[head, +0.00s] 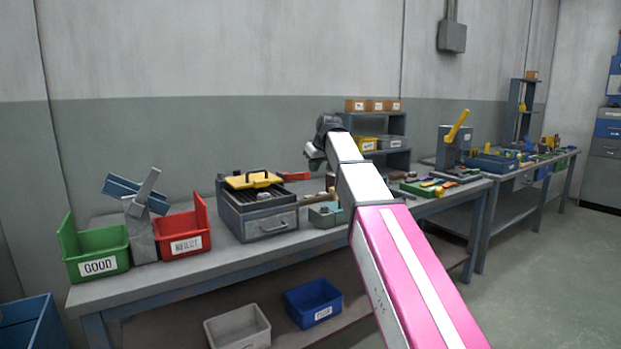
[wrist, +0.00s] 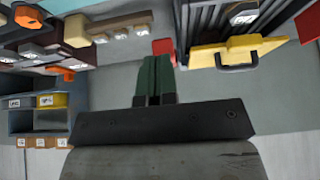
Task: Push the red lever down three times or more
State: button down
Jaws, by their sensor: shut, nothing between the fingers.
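A red lever (head: 293,176) sticks out at the right rear of the grey box-shaped heater (head: 258,226), above the workbench. It also shows in the wrist view as a red flat end (wrist: 163,47), just beyond my fingertips. My gripper (head: 312,155) hangs above and slightly right of the lever in the head view. In the wrist view my gripper (wrist: 155,60) has its dark green fingers together with nothing between them. A yellow plate with a black handle (head: 252,180) lies on top of the heater.
A green bin (head: 95,252) and a red bin (head: 183,237) stand at the bench's left end, with a grey lever stand (head: 141,235) between them. A shelf with small boxes (head: 398,158) stands behind my arm. Tools lie on the bench to the right.

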jog(key=shift+v, duration=2.05)
jog(key=shift+f, duration=0.1)
